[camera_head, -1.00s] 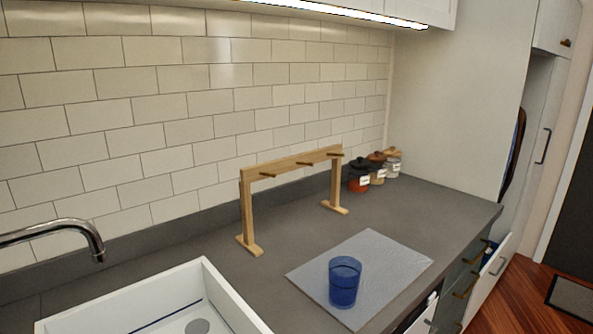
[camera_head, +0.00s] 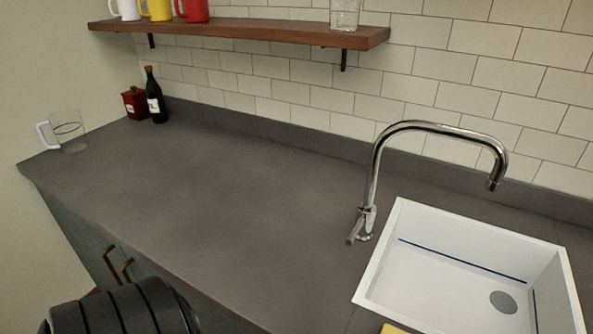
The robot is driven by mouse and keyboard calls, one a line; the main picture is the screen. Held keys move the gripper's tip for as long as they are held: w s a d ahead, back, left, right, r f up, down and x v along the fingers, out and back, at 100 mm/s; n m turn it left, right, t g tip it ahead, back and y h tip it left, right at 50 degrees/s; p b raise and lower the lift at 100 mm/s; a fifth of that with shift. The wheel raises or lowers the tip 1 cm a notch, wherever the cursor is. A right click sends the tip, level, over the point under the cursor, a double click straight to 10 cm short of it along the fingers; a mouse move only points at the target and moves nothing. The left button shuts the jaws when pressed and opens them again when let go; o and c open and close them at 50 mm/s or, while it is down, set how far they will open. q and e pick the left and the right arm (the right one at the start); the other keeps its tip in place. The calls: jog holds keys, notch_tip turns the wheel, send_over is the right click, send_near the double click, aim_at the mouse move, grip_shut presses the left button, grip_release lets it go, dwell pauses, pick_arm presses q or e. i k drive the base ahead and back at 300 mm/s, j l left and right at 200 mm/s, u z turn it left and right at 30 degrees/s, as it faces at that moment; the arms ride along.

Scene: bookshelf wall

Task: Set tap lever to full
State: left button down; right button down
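The chrome tap (camera_head: 374,175) stands on the dark counter at the left edge of the white sink. Its spout arches to the right, and its end hangs over the sink's back edge. The tap lever (camera_head: 355,229) is a short metal handle low on the tap body, tilted down toward the front left. No water shows from the spout. The white sink (camera_head: 440,280) has a dark blue line on its wall and a grey drain. Neither of my grippers is in view. A black ribbed part of my own arm shows at the bottom left.
A wooden shelf (camera_head: 250,34) on the wall holds mugs and a glass. A dark bottle (camera_head: 155,95), a red box (camera_head: 135,103) and a glass mug (camera_head: 70,130) stand at the counter's left end. The counter (camera_head: 230,190) between them and the tap is bare.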

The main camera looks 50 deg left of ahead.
aim_at(363, 216)
jog(key=u, duration=1.05)
jog(key=k+l, duration=0.15)
jog(key=l, duration=0.2)
jog(key=k+l+u, duration=0.15)
jog(key=l, duration=0.2)
jog(key=k+l, duration=0.15)
jog(key=l, duration=0.15)
jog(key=k+l+u, duration=0.1)
jog(key=l, duration=0.25)
